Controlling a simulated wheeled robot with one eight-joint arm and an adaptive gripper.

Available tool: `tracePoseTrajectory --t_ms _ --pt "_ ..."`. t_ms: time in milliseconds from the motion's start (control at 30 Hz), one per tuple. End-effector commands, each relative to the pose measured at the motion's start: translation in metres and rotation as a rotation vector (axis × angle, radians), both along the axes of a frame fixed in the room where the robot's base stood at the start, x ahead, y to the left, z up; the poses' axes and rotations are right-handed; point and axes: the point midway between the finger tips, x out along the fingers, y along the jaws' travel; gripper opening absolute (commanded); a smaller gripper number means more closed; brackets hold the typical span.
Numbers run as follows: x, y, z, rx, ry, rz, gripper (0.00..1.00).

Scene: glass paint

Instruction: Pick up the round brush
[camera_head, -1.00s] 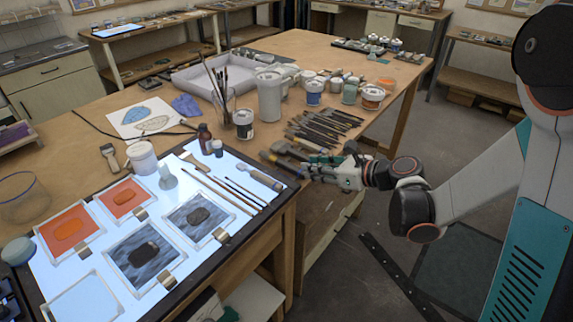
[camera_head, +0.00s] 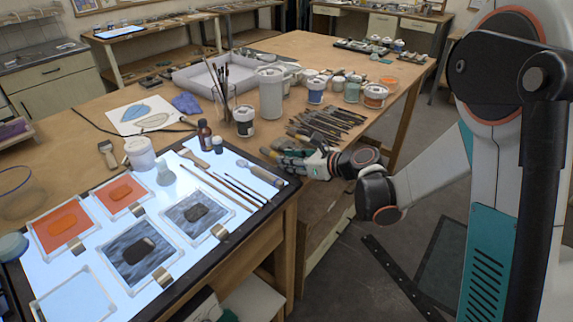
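My gripper (camera_head: 285,158) is at the table's right edge, pointing left, just right of the panel's upper right corner. It is beside the brushes, apart from them. Its fingers are small and overlap dark tools behind, so I cannot tell how far they are open.
Several dark-handled tools (camera_head: 325,122) lie in a fan behind my gripper. Paint jars (camera_head: 316,91) and a tall white container (camera_head: 270,92) stand beyond. A bottle (camera_head: 204,135) stands at the panel's back edge. Framed glass pieces (camera_head: 138,252) cover the panel's left and front.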

Motion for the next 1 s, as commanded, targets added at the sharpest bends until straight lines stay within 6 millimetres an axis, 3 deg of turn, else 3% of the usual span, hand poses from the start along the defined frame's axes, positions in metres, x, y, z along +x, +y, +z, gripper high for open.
tracePoseTrajectory --t_ms 100,200,667,867,1000 --pt "0.000 0.000 0.001 0.000 0.000 0.000 0.21" --pt "0.000 0.000 0.001 0.000 0.000 0.000 0.00" --pt "-0.001 -0.001 0.006 0.000 0.000 0.000 0.00" --pt "-0.001 -0.001 0.031 0.000 0.000 0.000 0.00" --pt "-0.001 -0.001 0.063 0.000 0.000 0.000 0.00"
